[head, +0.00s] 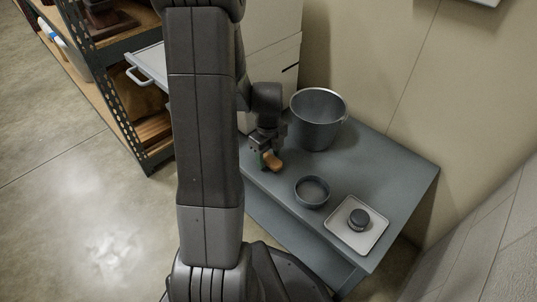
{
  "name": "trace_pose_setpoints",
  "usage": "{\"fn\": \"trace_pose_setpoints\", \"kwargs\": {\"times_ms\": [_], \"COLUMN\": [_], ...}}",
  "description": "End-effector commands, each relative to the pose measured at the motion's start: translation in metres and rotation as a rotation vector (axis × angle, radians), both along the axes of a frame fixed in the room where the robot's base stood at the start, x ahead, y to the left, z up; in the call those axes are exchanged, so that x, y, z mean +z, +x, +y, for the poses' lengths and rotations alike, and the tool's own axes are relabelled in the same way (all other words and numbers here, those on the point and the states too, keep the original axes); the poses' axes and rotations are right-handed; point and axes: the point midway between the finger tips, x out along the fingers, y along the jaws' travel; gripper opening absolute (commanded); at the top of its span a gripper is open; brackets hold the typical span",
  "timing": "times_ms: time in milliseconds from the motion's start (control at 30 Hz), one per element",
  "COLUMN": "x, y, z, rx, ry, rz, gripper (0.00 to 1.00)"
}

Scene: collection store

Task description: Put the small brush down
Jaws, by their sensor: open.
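The small brush (272,160) shows as a short orange-brown piece on the grey table (397,185), near its left edge. My gripper (266,150) is right at the brush, pointing down, with its jaws open. The far part of the brush is hidden behind the gripper and my arm. I cannot tell from this view whether the jaws still touch the brush.
A grey bucket (317,119) stands behind the gripper on the table. A small dark bowl (312,191) and a white tray (375,239) holding a dark round object (359,219) are to the right. A shelf rack (118,88) stands at left.

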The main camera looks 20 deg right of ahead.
Motion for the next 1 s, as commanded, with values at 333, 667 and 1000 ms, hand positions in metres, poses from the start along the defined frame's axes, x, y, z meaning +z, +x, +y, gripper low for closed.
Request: {"fn": "trace_pose_setpoints", "kwargs": {"times_ms": [333,667,1000], "x": [0.071,0.117,0.121], "y": [0.001,0.001,0.000], "z": [0.000,0.000,0.000], "rx": [0.000,0.000,0.000], "ry": [-0.003,-0.001,0.000], "rz": [-0.004,-0.002,0.000], "gripper": [0.54,0.54,0.54]}}
